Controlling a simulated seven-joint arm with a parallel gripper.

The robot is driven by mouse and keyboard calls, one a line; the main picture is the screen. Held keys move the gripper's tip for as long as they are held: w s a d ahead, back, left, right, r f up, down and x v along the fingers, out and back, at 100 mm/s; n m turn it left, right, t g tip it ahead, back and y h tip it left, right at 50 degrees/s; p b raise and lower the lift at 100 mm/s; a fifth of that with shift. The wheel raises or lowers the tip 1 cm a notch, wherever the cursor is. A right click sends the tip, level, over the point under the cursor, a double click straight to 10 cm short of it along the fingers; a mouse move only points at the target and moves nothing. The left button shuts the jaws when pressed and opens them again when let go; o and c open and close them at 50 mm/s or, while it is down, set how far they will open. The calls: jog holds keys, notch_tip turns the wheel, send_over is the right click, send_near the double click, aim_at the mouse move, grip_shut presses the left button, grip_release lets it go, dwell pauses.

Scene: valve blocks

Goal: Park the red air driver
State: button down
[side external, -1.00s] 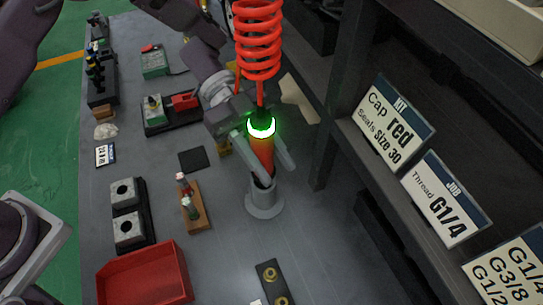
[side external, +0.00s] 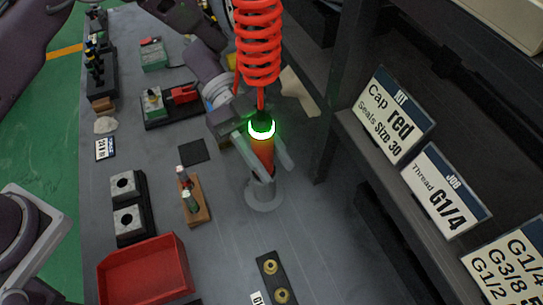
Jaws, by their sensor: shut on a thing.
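The red air driver (side external: 263,152) stands about upright, with a glowing green ring near its top and a red coiled hose (side external: 257,45) rising from it. My gripper (side external: 266,158) is shut on the driver's body, its fingers on either side. The driver's lower end is at the mouth of a grey round holder (side external: 264,196) with a flanged base on the bench. The fingers partly cover the driver, and I cannot tell how deep its tip sits in the holder.
A shelf with label cards (side external: 393,117) stands close on the right. A red tray (side external: 146,270), a wooden block with small bottles (side external: 192,200), grey blocks (side external: 127,207) and a plate with brass rings (side external: 274,278) lie on the bench. The bench right of the holder is clear.

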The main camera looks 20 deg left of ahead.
jog(key=shift+f, duration=0.25)
jog(key=c, duration=0.9)
grip_release()
jog(key=shift+f, duration=0.1)
